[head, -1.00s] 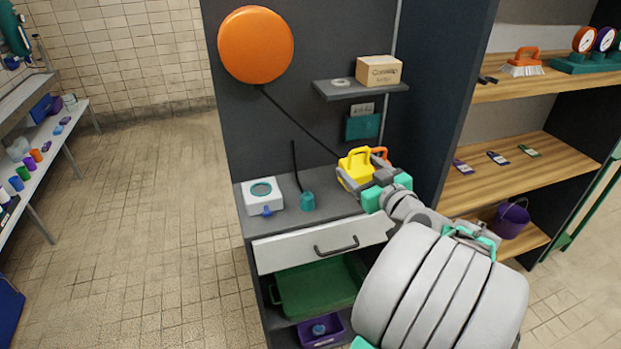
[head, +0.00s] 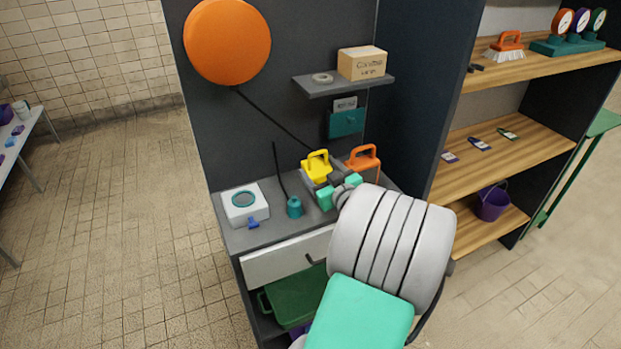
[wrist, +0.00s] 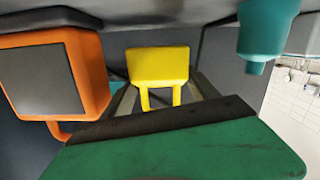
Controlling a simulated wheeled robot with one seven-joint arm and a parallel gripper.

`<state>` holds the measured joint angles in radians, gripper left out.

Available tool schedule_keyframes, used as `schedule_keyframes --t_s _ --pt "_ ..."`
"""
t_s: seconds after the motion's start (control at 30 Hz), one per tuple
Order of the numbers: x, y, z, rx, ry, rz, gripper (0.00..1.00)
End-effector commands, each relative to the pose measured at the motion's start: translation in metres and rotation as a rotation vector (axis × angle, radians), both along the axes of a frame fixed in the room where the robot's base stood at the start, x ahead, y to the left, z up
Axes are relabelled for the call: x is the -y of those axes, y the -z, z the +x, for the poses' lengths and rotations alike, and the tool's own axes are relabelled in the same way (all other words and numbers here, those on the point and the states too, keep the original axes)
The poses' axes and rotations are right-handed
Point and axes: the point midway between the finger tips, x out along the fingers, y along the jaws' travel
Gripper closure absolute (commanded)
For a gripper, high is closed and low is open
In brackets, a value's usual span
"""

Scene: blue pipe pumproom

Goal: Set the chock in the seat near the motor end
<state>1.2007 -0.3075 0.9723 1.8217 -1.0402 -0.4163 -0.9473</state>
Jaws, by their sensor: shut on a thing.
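A yellow block with a loop handle (head: 317,168), which seems to be the chock, is at the end of my gripper (head: 330,187) over the right part of the counter. My gripper is shut on it. In the wrist view the yellow block (wrist: 158,66) sits beyond the dark and green finger (wrist: 175,145), its two handle legs running down behind that finger. I cannot tell whether its base touches the counter. The seat and the motor end are not seen in these frames.
An orange handled block (head: 363,160) stands close to the right of the yellow one. A small shelf (head: 340,82) juts out above.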

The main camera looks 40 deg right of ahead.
Motion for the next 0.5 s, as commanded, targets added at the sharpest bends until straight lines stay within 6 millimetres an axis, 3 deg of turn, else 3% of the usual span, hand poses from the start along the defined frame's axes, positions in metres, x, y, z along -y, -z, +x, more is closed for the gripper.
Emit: schedule_keyframes --t_s 0.03,0.1,0.5 --pt "0.002 0.016 -0.001 -0.001 0.004 0.003 1.00" --pt "0.004 0.027 -0.002 0.000 0.007 0.002 1.00" --pt "0.005 0.032 -0.003 0.001 0.008 -0.001 1.00"
